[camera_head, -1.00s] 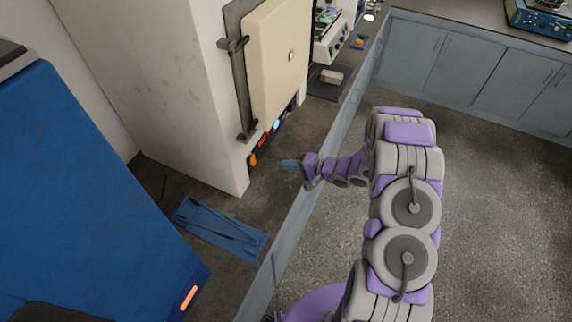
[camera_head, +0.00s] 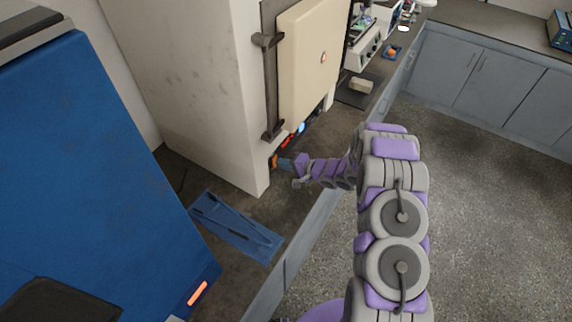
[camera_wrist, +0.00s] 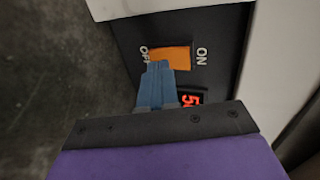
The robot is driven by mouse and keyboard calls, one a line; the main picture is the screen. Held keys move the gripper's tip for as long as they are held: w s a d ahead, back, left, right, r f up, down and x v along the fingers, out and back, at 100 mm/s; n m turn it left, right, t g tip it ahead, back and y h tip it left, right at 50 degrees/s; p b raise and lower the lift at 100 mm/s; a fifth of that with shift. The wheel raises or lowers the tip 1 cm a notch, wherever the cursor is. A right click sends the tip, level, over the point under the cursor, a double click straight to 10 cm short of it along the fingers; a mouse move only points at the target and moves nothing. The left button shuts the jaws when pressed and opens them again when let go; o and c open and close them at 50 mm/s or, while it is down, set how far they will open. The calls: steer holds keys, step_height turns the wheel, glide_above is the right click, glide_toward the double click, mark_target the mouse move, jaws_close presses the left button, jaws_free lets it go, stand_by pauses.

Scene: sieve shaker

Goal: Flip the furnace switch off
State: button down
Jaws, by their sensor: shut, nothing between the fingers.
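The furnace (camera_head: 205,80) is a tall off-white cabinet with a cream door (camera_head: 310,65) that is closed. Its control strip runs along the bottom front. The orange furnace switch (camera_wrist: 171,57) shows in the wrist view between the labels OFF on the left and ON on the right. In the head view the switch (camera_head: 274,161) is a small orange patch at the strip's near end. My gripper (camera_wrist: 158,68) has blue fingers, shut and empty. Its tips overlap the switch's lower left part near OFF; I cannot tell whether they touch. In the head view my gripper (camera_head: 285,164) is right at the strip.
A red digital display (camera_wrist: 190,98) is partly hidden beside my fingers. A blue tray-like piece (camera_head: 237,227) lies on the counter (camera_head: 285,210) at the near left. A large blue machine (camera_head: 80,150) fills the left. Open floor (camera_head: 480,220) lies to the right.

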steer(key=shift+p, duration=0.4)
steer(key=shift+w+r+y+p, duration=0.1)
steer(key=shift+r+y+p, duration=0.2)
steer(key=shift+r+p, duration=0.55)
